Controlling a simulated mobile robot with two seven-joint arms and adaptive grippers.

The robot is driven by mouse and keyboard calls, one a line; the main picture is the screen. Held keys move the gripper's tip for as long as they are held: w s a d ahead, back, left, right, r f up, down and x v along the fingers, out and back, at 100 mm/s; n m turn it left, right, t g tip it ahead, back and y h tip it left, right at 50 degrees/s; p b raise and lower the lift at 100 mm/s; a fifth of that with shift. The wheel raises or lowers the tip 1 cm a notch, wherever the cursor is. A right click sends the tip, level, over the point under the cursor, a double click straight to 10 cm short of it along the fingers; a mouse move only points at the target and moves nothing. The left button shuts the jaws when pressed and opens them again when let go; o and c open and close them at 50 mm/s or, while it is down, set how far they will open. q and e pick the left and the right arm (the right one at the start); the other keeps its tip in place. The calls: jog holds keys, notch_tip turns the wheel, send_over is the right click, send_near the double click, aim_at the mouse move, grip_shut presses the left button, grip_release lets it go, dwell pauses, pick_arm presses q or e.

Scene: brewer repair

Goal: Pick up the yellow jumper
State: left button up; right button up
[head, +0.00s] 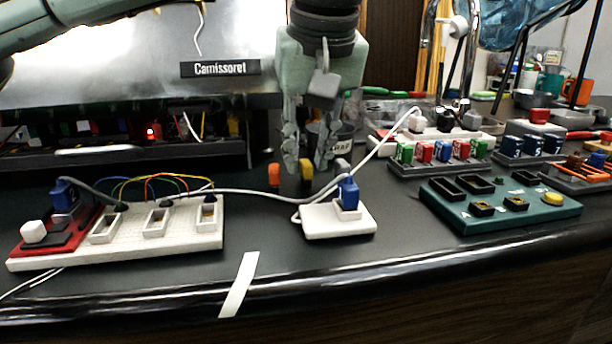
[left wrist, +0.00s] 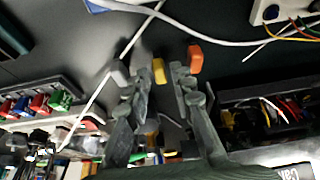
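The yellow jumper (head: 307,172) stands on the dark counter between an orange jumper (head: 274,175) and a grey jumper (head: 342,165). My left gripper (head: 307,167) points down over the yellow jumper, open, with a finger on each side of it. In the left wrist view the yellow jumper (left wrist: 158,71) shows between the spread fingertips (left wrist: 153,72). The orange jumper (left wrist: 195,59) is just outside one finger and the grey jumper (left wrist: 119,73) just outside the other. I cannot tell whether the fingers touch any jumper. My right gripper is not in view.
A white block with a blue plug (head: 338,220) stands in front of the jumpers, and a white cable runs close by. A white breadboard (head: 190,238) lies left, a green board (head: 500,205) right. The open brewer (head: 130,150) stands behind at left.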

pick_arm(q)
jog(key=shift+x, duration=0.85)
grip_shut()
jog(key=shift+r, duration=0.1)
